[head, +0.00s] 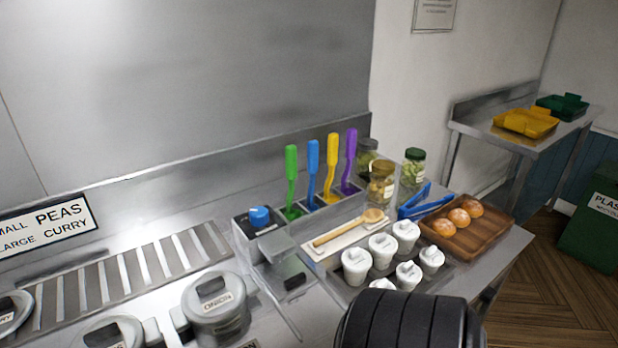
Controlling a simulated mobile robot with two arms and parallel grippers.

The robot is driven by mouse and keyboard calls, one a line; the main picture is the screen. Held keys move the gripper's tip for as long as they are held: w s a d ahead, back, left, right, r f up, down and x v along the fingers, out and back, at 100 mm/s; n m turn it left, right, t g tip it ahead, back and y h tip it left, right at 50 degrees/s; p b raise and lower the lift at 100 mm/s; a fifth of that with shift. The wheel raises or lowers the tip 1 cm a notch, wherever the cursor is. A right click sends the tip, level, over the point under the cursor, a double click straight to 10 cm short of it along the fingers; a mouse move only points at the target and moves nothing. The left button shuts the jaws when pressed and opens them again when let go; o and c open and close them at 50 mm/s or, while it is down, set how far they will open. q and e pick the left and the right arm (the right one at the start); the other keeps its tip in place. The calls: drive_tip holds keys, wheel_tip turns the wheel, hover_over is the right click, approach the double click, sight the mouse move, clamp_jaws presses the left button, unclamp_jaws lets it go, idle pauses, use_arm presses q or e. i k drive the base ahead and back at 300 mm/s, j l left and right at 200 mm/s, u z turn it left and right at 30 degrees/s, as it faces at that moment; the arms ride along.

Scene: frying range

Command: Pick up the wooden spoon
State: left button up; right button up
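The wooden spoon (340,232) lies on a white spoon rest or board (318,250) on the steel counter. Its round bowl end points to the right and back, and its handle runs down to the left. Nothing covers it. A black ribbed part at the bottom edge looks like one of my arm links. It stands in front of the white pots, apart from the spoon in the picture. Neither of my grippers shows in this view.
Several white lidded pots (382,249) stand just in front of the spoon. Coloured-handled utensils (312,170) stand behind it. Blue tongs (427,206) and a wooden tray (487,238) of buns are to the right. A lidded onion container (215,307) is at the left.

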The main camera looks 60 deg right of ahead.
sight(372, 215)
drive_tip(key=k+l+z, duration=0.25)
drive_tip(key=k+l, duration=0.2)
drive_tip(key=l, duration=0.15)
drive_tip(key=k+l+z, duration=0.15)
drive_tip(key=l, duration=0.2)
drive_tip(key=k+l+z, duration=0.1)
drive_tip(key=k+l, duration=0.15)
drive_tip(key=l, duration=0.1)
